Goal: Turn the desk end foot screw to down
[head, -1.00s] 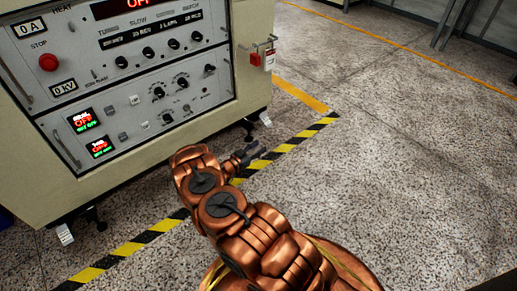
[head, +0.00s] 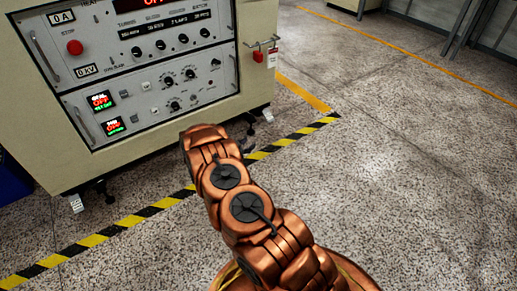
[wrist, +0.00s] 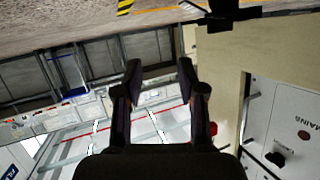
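The cream control cabinet (head: 150,150) stands on low feet. One foot (head: 76,203) with a pale plate shows under its left corner, and another foot (head: 267,115) under its right corner. I cannot tell which is the desk end one, nor make out how either screw is set. In the wrist view, which looks upside down, a dark foot assembly (wrist: 225,14) shows at the top beside the cabinet's edge. My gripper (wrist: 159,70) is open and empty, its two fingers apart, with the foot beyond and above them in the picture. In the head view my arm hides the gripper.
Yellow-black floor tape (head: 165,203) runs along the cabinet's front. A red switch box (head: 258,56) sticks out from the cabinet's side. A dark blue object (head: 12,180) stands at the far left. The speckled floor to the right is clear.

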